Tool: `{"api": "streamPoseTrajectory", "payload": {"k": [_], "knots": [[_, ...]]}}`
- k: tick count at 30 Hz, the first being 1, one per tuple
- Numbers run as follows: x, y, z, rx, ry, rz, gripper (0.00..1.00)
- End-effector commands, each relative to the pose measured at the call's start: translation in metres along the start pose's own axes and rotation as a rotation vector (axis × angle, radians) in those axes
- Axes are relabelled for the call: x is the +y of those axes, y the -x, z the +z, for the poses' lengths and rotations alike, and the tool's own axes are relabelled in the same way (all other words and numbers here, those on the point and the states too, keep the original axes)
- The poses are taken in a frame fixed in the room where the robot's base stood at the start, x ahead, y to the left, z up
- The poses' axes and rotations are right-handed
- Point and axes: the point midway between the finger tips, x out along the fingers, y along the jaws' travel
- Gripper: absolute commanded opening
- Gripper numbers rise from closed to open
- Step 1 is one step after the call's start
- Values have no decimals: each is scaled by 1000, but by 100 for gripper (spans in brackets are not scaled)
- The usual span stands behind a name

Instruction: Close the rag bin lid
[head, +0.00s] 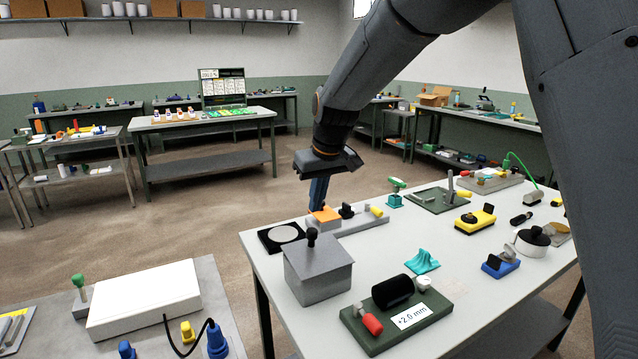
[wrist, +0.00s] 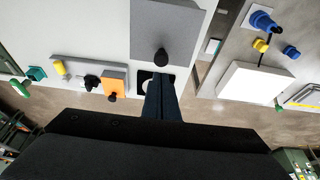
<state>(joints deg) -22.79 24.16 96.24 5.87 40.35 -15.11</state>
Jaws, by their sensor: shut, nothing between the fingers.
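A grey box with a flat grey lid (head: 318,254) and a black knob stands at the near left of the pale table; it looks like the rag bin (head: 318,285). The lid lies flat across its top, with no gap that I can make out. In the wrist view, the lid (wrist: 168,22) and its knob (wrist: 161,57) show just beyond my fingertips. My gripper (head: 318,205) is shut and empty, pointing down behind the box, apart from the knob. It also shows in the wrist view (wrist: 159,78).
Beside the box are a black pad with a white disc (head: 283,235) and a grey rail with an orange block (head: 325,214).

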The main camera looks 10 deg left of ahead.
Motion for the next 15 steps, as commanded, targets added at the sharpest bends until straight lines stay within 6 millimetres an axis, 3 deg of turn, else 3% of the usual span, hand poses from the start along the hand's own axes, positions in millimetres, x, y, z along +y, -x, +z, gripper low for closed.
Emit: {"api": "streamPoseTrajectory", "payload": {"k": [6, 15], "knots": [[0, -38, 4, -4, -2, -1, 0], [0, -61, 8, 0, 0, 0, 0]]}}
